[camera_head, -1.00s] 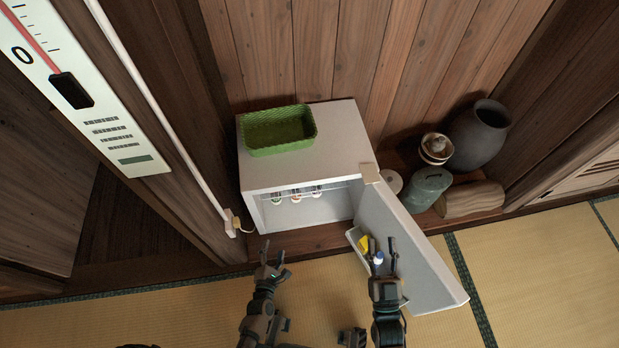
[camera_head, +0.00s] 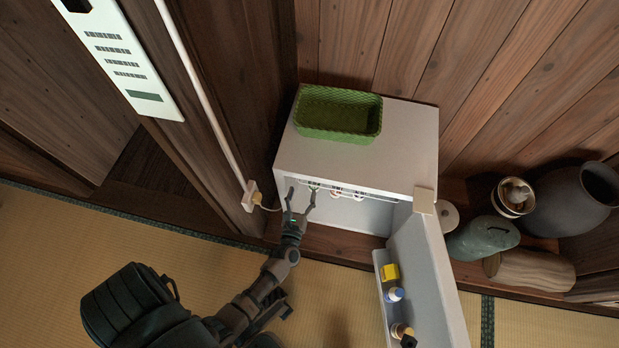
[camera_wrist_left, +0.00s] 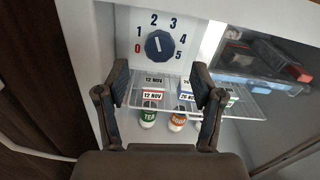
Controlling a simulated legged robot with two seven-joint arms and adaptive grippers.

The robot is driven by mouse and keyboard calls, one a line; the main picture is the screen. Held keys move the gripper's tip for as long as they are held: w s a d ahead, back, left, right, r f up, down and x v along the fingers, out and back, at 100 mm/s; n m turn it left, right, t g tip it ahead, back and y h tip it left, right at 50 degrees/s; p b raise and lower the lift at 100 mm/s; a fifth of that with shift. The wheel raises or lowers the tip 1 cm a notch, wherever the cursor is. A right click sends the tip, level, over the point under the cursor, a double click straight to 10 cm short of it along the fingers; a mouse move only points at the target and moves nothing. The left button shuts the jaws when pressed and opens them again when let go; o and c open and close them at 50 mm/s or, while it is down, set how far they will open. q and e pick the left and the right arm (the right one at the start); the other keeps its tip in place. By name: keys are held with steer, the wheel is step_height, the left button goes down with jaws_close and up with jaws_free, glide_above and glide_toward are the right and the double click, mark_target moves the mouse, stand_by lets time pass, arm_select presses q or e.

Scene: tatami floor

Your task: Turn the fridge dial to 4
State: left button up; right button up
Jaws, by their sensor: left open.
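The small white fridge (camera_head: 290,155) stands against the wood wall with its door (camera_head: 425,275) open to the right. The round dark blue dial (camera_wrist_left: 159,45) sits on a white plate inside, with a red 0 and black 1 to 5 around it. Its pale mark appears to point up, near 2. My left gripper (camera_head: 300,193) is open and empty at the left of the fridge opening. In the left wrist view its fingers (camera_wrist_left: 160,82) stand apart below the dial, not touching it. The dial is not visible in the head view. My right gripper is out of view.
A wire shelf (camera_wrist_left: 215,88) with dated tags and several bottles (camera_wrist_left: 149,117) lies just below the dial. A green basket (camera_head: 338,112) stands on the fridge. A plug (camera_head: 250,195) is at left; pots and a log (camera_head: 530,270) are right.

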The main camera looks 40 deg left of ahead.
arm_select(q)
steer(key=shift+b+x, duration=0.55)
steer(key=shift+x, duration=2.5)
steer(key=c, duration=1.1)
